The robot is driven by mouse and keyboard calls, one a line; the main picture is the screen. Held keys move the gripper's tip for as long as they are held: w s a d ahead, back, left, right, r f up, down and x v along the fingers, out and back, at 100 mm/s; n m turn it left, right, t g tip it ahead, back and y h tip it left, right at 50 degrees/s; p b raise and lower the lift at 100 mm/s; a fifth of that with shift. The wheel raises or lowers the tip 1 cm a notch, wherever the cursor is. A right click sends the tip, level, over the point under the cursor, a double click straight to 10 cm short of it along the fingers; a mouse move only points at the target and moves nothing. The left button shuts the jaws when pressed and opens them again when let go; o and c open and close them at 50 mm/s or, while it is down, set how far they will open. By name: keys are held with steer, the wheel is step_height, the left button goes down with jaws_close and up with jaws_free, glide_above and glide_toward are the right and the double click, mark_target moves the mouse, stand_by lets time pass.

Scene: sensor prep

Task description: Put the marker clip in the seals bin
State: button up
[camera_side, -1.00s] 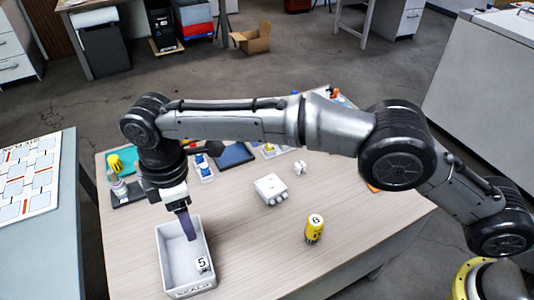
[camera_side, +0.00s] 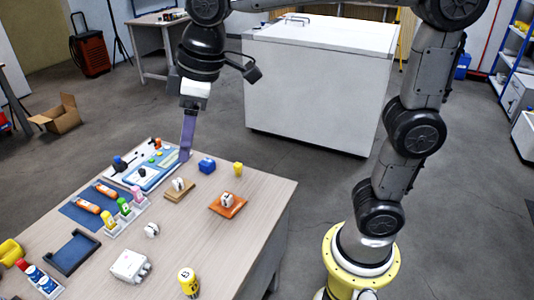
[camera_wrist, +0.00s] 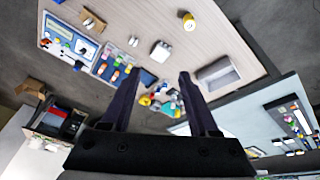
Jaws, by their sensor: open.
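My gripper (camera_side: 185,158) is open, with nothing between its dark purple fingers. It also shows in the wrist view (camera_wrist: 158,82), with both fingers apart. In the side view it overlaps the back edge of a blue-and-white panel; the wrist view looks across the table from a distance. The pale grey bin (camera_wrist: 218,74) shows in the wrist view near the table edge, outside the side view. What lies in it is too small to tell. I cannot tell for certain which piece is the marker clip; small white pieces sit on an orange plate (camera_side: 236,209) and a wooden block (camera_side: 174,196).
The table also holds the blue-and-white panel (camera_side: 142,174), a white box (camera_side: 130,265), a yellow cylinder (camera_side: 188,283), a dark tray (camera_side: 72,252), a blue block (camera_side: 207,165) and a yellow piece (camera_side: 238,169). A white cabinet (camera_side: 318,95) stands behind. The table's right front is mostly clear.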

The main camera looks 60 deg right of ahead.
steer(key=s+d+f+m+t, duration=0.1)
steer(key=s+d+f+m, duration=0.2)
steer(key=s+d, duration=0.2)
steer(key=s+d+f+m+t+h, duration=0.1)
steer(key=s+d+f+m, duration=0.2)
steer(key=s+d, duration=0.3)
steer(key=s+f, duration=0.1)
steer(key=s, duration=0.4)
steer(key=shift+s+d+m, duration=0.25)
steer(key=shift+s+m, duration=0.1)
steer(key=shift+m, duration=0.05)
